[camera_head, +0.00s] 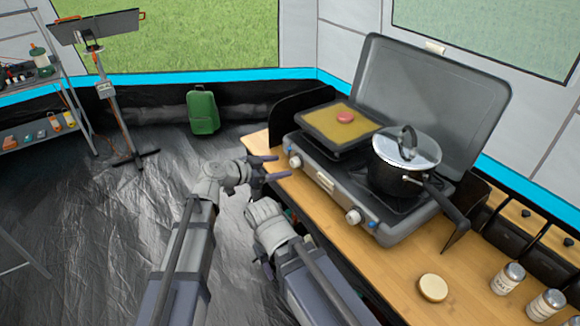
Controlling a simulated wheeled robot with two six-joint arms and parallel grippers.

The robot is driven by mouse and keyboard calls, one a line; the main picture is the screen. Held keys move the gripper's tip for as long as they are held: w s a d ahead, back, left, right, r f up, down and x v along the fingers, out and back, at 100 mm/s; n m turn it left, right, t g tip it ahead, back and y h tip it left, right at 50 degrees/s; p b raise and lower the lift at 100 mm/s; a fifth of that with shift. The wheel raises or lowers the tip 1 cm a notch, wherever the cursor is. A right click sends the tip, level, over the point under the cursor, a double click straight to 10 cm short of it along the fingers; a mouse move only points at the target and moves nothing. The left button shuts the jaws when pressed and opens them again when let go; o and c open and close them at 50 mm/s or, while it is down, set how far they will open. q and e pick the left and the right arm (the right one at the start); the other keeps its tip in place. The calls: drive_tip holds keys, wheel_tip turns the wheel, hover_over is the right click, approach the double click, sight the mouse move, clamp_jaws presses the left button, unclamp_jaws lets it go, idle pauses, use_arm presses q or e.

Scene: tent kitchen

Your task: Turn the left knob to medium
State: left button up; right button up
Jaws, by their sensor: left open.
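A grey two-burner camp stove (325,200) stands on the wooden counter with its lid raised. Its left knob (295,161) is white and sits on the front face at the left end. Its right knob (353,216) is farther right on the same face. My left gripper (283,167) is open, with its two fingers pointing right toward the left knob. The fingertips are very close to the knob; I cannot tell whether they touch it. My right arm (278,240) is folded beside the counter's front edge, and its fingers are not clearly visible.
A square griddle (343,125) with a pinkish round item (345,117) covers the left burner. A lidded pot (398,175) stands on the right burner, its handle jutting to the front right. A round wooden lid (433,288) and shakers (508,279) stand on the counter at right.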

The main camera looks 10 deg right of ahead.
sight(292, 164)
use_arm(q)
drive_tip(key=b+x, duration=0.1)
drive_tip(key=x, duration=0.4)
drive_tip(key=shift+c, duration=0.3)
clamp_jaws()
